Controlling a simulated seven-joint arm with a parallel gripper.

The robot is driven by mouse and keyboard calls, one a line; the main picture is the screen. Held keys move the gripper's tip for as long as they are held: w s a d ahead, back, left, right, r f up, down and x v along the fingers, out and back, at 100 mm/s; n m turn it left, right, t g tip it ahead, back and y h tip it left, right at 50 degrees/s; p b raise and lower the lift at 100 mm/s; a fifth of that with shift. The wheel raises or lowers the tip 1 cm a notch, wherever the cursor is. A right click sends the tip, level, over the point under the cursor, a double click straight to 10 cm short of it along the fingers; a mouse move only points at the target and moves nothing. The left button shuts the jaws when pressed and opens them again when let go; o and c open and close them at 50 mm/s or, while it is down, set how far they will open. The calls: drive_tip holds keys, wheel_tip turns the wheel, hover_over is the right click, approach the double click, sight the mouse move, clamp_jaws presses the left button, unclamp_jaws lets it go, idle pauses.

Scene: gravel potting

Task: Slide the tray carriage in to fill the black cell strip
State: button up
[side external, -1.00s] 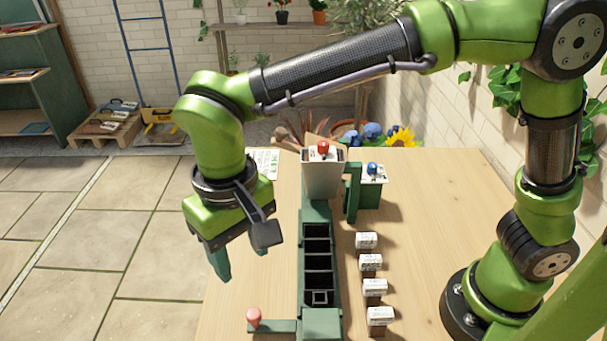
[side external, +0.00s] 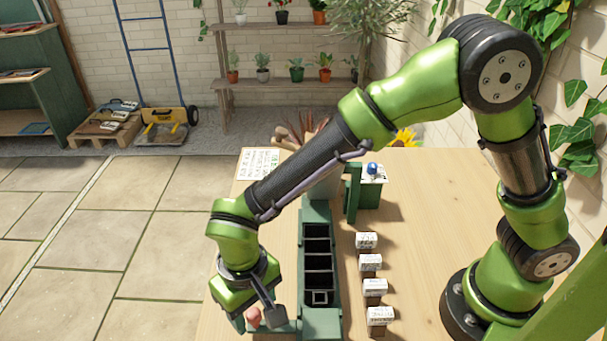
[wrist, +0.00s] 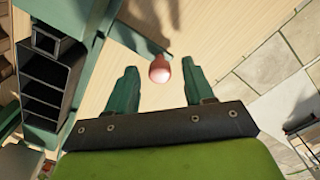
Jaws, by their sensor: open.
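The black cell strip (side external: 304,262) lies in a green tray carriage (side external: 321,324) on the table; its cells look dark and empty. A green side arm at the carriage's near end carries a pink knob (side external: 253,316). In the wrist view the knob (wrist: 159,70) shows between and just beyond the two green fingertips of my gripper (wrist: 158,78). My gripper is open, with gaps on both sides of the knob. The cell strip (wrist: 44,85) is at the left of the wrist view.
A hopper (side external: 327,182) stands at the strip's far end, partly behind my arm. A blue button (side external: 372,168) sits on a box beside it. Several white-labelled blocks (side external: 375,288) line the strip's right side. The table's right part is clear.

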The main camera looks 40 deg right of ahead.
drive_tip(key=shift+c, duration=0.4)
clamp_jaws()
drive_tip(key=shift+w+d, duration=0.1)
drive_tip(key=w+d, duration=1.9)
drive_tip(key=shift+w+d, duration=0.3)
drive_tip(key=shift+d, duration=0.05)
drive_tip(key=shift+o, duration=0.4)
unclamp_jaws()
drive_tip(key=shift+a, duration=0.1)
wheel_tip(320, 180, up, 17)
